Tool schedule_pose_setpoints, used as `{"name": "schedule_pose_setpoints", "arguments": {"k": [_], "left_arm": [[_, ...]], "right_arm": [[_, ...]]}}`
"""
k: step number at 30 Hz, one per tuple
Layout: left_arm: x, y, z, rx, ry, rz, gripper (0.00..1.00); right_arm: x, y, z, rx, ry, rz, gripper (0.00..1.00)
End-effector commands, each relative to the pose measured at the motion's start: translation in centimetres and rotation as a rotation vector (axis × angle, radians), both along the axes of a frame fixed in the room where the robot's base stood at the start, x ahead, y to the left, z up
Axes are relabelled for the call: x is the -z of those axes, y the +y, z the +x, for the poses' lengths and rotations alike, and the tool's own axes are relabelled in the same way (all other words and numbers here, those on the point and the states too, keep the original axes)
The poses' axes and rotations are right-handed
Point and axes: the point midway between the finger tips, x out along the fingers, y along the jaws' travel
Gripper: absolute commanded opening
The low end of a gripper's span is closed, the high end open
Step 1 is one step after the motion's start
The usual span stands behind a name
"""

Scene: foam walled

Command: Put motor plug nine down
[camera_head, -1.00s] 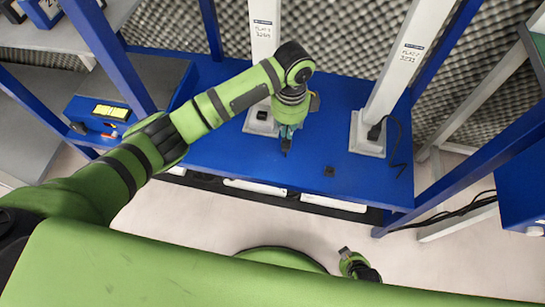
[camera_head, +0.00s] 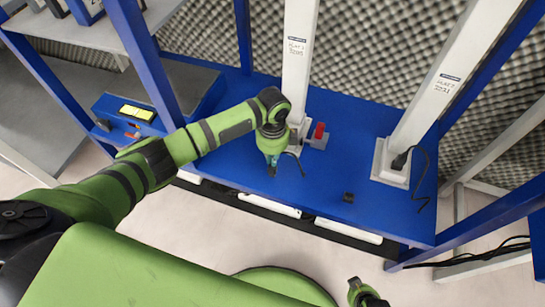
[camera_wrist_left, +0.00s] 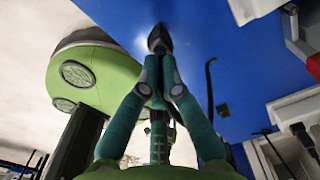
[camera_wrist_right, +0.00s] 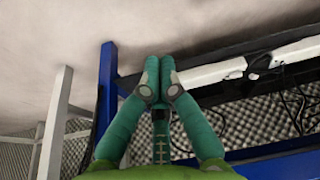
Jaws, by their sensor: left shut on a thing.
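My left gripper (camera_head: 271,165) is shut on a dark, pointed plug (camera_wrist_left: 157,38), which sticks out past the fingertips in the left wrist view. The gripper points down over the blue tabletop (camera_head: 225,160), in front of the left white post. I cannot tell whether the plug touches the tabletop. No number can be read on it. A thin black cord (camera_head: 299,163) curves beside the gripper; where it starts is hidden. My right gripper (camera_wrist_right: 158,75) has its fingers together with nothing between them, and it hangs away from the table, low in the head view (camera_head: 355,284).
A small dark block (camera_head: 348,197) lies on the tabletop. A red cylinder (camera_head: 319,131) stands on a grey base by the left white post (camera_head: 297,65). The right white post (camera_head: 430,90) has a black cable (camera_head: 424,165). A blue box (camera_head: 135,110) stands at left.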

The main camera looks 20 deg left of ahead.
Motion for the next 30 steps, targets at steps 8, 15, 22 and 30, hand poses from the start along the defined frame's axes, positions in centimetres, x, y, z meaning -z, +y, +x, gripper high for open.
{"name": "schedule_pose_setpoints", "arguments": {"k": [8, 15, 22, 30], "left_arm": [[0.3, 0.0, 0.0, 0.000, 0.000, 0.000, 0.00], [0.2, -0.1, 0.0, 0.000, 0.000, 0.000, 0.29], [-0.2, 0.0, 0.0, 0.000, -0.001, 0.000, 0.29], [-5.1, -0.1, 0.2, 0.002, -0.004, -0.001, 0.29]], "right_arm": [[0.0, 0.0, 0.0, 0.000, 0.002, 0.000, 0.00], [0.0, 0.0, 0.0, 0.000, 0.001, 0.000, 0.00], [-0.2, 0.0, 0.0, 0.000, -0.001, 0.000, 0.00], [0.0, -0.3, 0.3, -0.009, -0.044, 0.001, 0.00]]}}
